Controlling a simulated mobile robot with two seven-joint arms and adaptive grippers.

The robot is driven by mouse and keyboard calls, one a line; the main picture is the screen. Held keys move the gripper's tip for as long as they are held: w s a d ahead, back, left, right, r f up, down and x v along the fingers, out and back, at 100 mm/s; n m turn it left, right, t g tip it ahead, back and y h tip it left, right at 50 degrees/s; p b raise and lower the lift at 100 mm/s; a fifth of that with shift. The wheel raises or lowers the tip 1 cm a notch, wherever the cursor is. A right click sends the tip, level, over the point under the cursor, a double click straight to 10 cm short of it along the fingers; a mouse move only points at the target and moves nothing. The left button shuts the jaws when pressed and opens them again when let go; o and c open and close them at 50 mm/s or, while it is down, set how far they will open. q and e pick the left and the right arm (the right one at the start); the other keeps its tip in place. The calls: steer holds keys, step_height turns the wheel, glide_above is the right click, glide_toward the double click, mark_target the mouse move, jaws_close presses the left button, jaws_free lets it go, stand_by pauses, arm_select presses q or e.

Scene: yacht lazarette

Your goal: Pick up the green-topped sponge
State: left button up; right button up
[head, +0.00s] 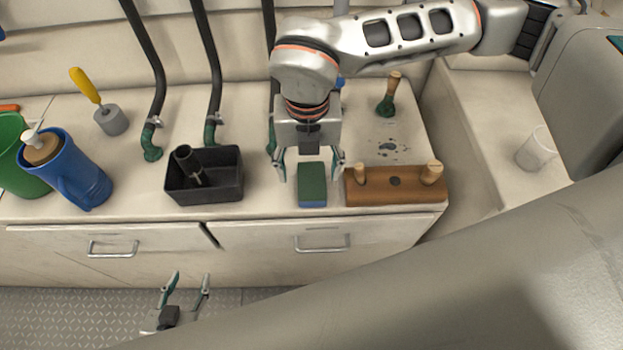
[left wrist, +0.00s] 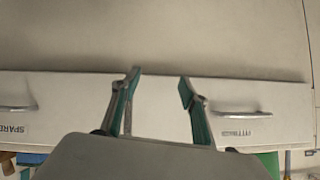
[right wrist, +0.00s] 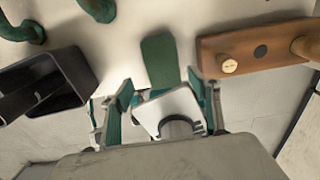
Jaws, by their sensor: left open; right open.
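The green-topped sponge (head: 312,184) lies on the counter near its front edge, green side up with a blue lower layer. My right gripper (head: 308,172) is open above it, with its fingers on the left and right sides of the sponge. In the right wrist view the sponge (right wrist: 160,62) shows beyond and between the open fingers (right wrist: 162,98); its near part is hidden by the gripper. I cannot tell whether a finger touches it. My left gripper (head: 187,284) is open and empty, low in front of the drawers; its fingers (left wrist: 158,82) also show in the left wrist view.
A wooden block with pegs (head: 395,188) lies close to the right of the sponge. A black open box (head: 204,194) stands to the left. A blue boot-like container (head: 78,180), a green bucket (head: 18,150) and a green-bristled brush (head: 387,100) are farther away. Hoses (head: 208,70) run down behind.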

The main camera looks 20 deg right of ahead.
mark_target(312, 186)
steer(key=f, duration=0.6)
steer(key=shift+s+d, duration=0.25)
steer(key=shift+s, duration=0.1)
steer(key=c, duration=0.8)
